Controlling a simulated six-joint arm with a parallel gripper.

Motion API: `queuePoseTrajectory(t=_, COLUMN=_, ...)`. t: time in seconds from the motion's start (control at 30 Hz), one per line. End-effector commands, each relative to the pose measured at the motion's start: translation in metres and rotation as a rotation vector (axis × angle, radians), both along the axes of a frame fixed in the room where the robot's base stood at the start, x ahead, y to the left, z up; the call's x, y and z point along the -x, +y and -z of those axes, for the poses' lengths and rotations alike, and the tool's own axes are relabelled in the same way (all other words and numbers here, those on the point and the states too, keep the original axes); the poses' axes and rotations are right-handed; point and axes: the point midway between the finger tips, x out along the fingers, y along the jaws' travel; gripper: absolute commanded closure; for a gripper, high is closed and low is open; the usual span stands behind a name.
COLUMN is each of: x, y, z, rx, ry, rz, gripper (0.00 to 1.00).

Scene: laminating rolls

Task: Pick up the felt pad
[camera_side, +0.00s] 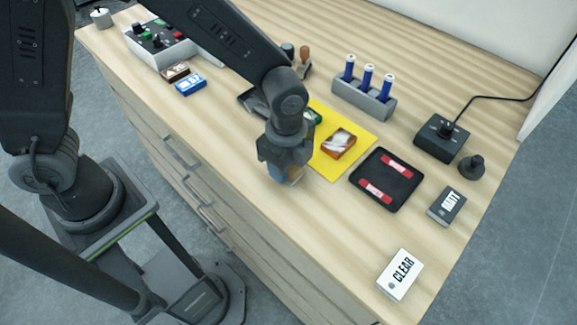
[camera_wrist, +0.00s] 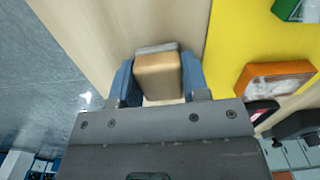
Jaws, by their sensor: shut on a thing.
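The felt pad (camera_wrist: 158,77) is a tan block with a grey layer along its far edge in the wrist view. My gripper (camera_wrist: 159,70) is shut on it, with one blue finger against each side. In the side view my gripper (camera_side: 286,174) points down near the table's front edge, left of the yellow sheet. There the felt pad (camera_side: 297,174) is mostly hidden by the fingers, with a bit of tan showing. I cannot tell whether it touches the table.
The yellow sheet (camera_side: 330,169) bears an orange-brown box (camera_side: 338,143) with pale contents. A black tray (camera_side: 397,168) holds two red pieces. A grey rack (camera_side: 363,102) with blue bottles stands behind. CLEAR (camera_side: 400,274) and MATT (camera_side: 447,206) blocks lie at right.

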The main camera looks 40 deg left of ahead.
Motion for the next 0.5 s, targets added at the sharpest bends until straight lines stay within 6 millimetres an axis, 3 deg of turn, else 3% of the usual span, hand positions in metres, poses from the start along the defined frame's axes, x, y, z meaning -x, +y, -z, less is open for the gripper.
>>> queuePoseTrajectory(t=0.27, x=0.0, y=0.0, z=-0.003, rx=0.001, ry=-0.002, rz=0.0, gripper=0.82)
queuePoseTrajectory(t=0.5, x=-0.001, y=-0.001, z=-0.029, rx=0.004, ry=-0.006, rz=0.0, gripper=0.82)
